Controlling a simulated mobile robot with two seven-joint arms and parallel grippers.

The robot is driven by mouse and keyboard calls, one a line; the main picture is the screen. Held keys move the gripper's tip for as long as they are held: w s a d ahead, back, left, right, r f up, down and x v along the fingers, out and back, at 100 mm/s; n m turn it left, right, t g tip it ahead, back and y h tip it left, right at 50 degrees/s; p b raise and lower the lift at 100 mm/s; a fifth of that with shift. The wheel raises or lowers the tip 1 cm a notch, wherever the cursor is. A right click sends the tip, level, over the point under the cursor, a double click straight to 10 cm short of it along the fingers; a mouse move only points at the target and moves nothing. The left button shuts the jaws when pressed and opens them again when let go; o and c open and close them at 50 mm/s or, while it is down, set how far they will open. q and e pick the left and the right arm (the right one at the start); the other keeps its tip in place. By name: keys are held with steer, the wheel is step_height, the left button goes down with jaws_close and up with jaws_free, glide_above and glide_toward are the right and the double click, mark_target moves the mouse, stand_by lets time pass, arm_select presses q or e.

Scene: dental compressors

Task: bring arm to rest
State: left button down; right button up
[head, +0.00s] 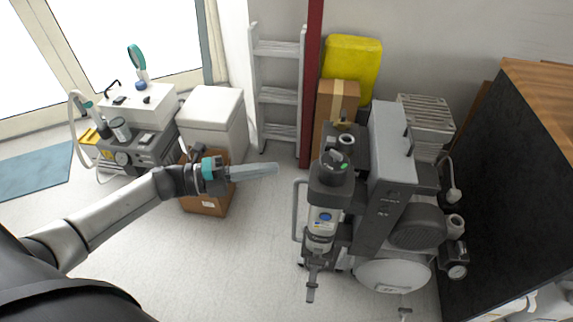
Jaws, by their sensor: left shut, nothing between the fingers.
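My left arm comes in from the lower left and reaches toward the middle of the picture. My left gripper (276,169) is shut and empty, with its pale fingers together and pointing right. It is in the air above the floor, in front of the cardboard box and left of the large grey compressor (385,180). A clear gap shows between the fingertips and the compressor. My right gripper is not in view.
A cardboard box (206,205) stands on the floor behind my left gripper. A white cabinet (212,112) and a smaller dental unit (140,150) stand at the left. A ladder (278,97) leans at the wall. A dark-sided counter (510,190) bounds the right. Floor is free at lower centre.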

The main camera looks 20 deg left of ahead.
arm_select(q)
steer(key=shift+s+a, duration=0.2)
steer(key=shift+a, duration=0.2)
